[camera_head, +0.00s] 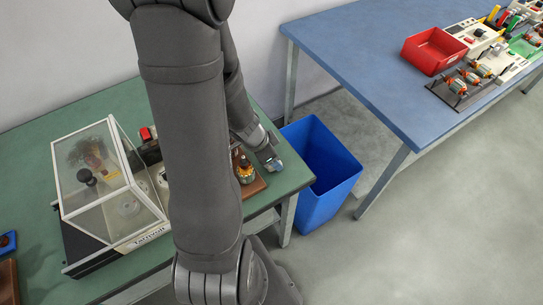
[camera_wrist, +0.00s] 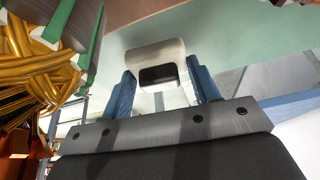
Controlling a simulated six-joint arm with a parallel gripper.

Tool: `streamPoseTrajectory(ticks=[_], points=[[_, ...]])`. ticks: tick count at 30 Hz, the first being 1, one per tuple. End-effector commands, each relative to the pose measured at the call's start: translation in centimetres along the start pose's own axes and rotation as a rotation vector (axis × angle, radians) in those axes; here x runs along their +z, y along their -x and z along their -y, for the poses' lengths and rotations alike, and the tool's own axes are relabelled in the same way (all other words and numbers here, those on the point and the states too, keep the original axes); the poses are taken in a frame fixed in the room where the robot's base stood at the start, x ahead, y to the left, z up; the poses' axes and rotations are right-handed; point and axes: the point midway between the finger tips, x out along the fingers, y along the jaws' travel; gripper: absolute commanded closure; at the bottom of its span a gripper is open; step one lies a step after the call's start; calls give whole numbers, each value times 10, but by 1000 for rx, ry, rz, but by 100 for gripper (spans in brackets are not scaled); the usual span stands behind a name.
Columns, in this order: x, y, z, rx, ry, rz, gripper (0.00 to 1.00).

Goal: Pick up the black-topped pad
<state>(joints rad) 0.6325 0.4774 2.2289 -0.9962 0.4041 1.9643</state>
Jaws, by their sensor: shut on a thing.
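In the wrist view, the black-topped pad (camera_wrist: 152,53) is a pale block with a dark face. It sits between the two blue fingers of my gripper (camera_wrist: 165,82), which is shut on it. In the head view, my gripper (camera_head: 272,162) is low over the right end of the green table, beside a copper-wound armature (camera_head: 244,171). The pad cannot be made out clearly there. Whether it touches the surface below is unclear.
The armature stands on a brown board (camera_head: 258,186); its copper windings (camera_wrist: 30,85) fill the wrist view's left side. A clear-covered machine (camera_head: 108,190) stands left on the green table (camera_head: 40,155). A blue bin (camera_head: 322,165) stands beyond the right edge. A blue table (camera_head: 350,55) holds a red tray (camera_head: 432,52).

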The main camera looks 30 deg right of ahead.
Motion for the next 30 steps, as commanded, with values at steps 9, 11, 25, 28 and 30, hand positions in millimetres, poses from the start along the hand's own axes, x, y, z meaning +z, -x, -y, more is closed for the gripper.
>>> streamPoseTrajectory(ticks=[9,11,25,28,30], points=[[-15,35,1,-4,-5,-3,67],[-23,39,-14,0,-9,-2,67],[-67,74,-92,1,-8,-2,67],[-72,77,-100,2,-6,-1,67],[-74,79,-104,2,-5,0,67]])
